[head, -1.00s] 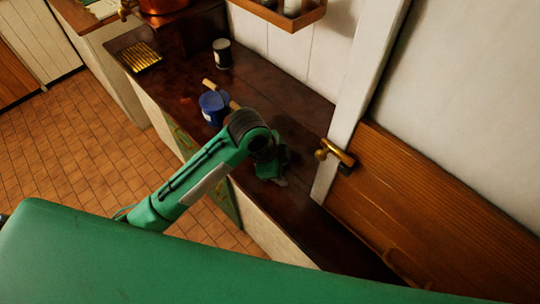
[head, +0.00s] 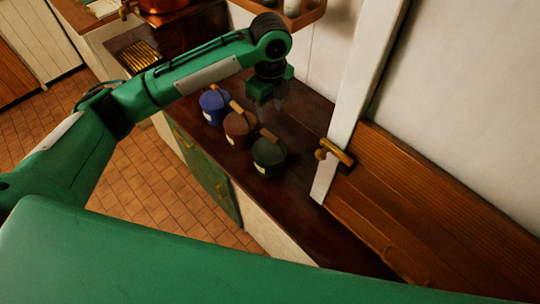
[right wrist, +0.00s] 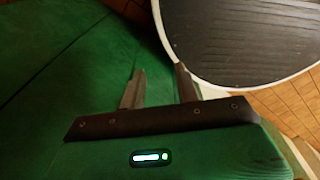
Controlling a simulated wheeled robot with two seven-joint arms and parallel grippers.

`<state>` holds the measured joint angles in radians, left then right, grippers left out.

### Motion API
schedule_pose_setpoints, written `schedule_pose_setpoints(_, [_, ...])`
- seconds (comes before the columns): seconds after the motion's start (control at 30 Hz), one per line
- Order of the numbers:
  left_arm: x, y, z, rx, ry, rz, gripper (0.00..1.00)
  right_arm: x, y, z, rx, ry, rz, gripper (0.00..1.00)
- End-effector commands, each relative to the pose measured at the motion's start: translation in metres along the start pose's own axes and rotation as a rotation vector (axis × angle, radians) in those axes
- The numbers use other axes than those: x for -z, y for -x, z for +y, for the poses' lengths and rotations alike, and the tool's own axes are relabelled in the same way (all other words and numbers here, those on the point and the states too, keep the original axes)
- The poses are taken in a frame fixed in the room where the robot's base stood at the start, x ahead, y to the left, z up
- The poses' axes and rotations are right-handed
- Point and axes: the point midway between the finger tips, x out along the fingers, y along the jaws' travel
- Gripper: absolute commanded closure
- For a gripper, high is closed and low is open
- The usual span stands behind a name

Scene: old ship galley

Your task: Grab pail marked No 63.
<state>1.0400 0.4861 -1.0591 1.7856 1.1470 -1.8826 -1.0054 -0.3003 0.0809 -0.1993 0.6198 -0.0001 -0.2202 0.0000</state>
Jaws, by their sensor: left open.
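Three small pails with wooden handles stand in a row on the dark counter in the head view: a blue pail (head: 213,107), a brown pail (head: 240,129) and a dark green pail (head: 268,156). Small pale labels show on them, but the numbers are too small to read. My left gripper (head: 265,106) points down, open and empty, above the counter behind the brown and green pails. My right gripper (right wrist: 160,88) shows in the right wrist view, its two fingers apart with nothing between them.
The dark counter (head: 310,205) has bare room right of the green pail. A wooden door with a brass handle (head: 338,152) and a white post stand at right. A wooden shelf (head: 300,14) hangs above the counter. A copper pot (head: 162,5) stands at the back left.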

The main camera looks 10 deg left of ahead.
Motion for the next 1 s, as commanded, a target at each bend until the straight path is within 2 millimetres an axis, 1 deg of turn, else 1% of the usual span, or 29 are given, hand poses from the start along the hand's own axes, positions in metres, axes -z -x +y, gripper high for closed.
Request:
schedule_pose_setpoints(0.1, [0.000, -0.019, 0.002, -0.006, 0.001, 0.001, 0.56, 0.001, 0.009, 0.000, 0.000, 0.000, 0.000, 0.67])
schedule_pose_setpoints(0.3, [0.000, -0.058, 0.001, -0.005, 0.002, 0.001, 0.56, 0.002, 0.021, 0.000, 0.000, 0.000, 0.000, 0.67])
schedule_pose_setpoints(0.4, [0.000, -0.071, 0.001, -0.003, 0.002, 0.001, 0.56, 0.002, 0.024, 0.000, 0.000, 0.001, 0.000, 0.67])
schedule_pose_setpoints(0.57, [0.000, -0.080, 0.001, -0.001, 0.001, 0.000, 0.56, 0.002, 0.027, 0.000, 0.001, 0.001, 0.000, 0.67])
schedule_pose_setpoints(0.67, [0.001, -0.086, 0.002, -0.003, 0.001, 0.001, 0.56, 0.003, 0.035, 0.000, 0.001, 0.001, 0.000, 0.67])
schedule_pose_setpoints(0.83, [0.002, -0.105, 0.004, -0.004, 0.003, 0.001, 0.56, 0.005, 0.051, 0.000, 0.001, 0.001, 0.000, 0.67])
schedule_pose_setpoints(1.0, [0.002, -0.127, 0.004, -0.002, 0.001, 0.000, 0.56, 0.006, 0.058, -0.001, 0.002, 0.001, 0.001, 0.67])
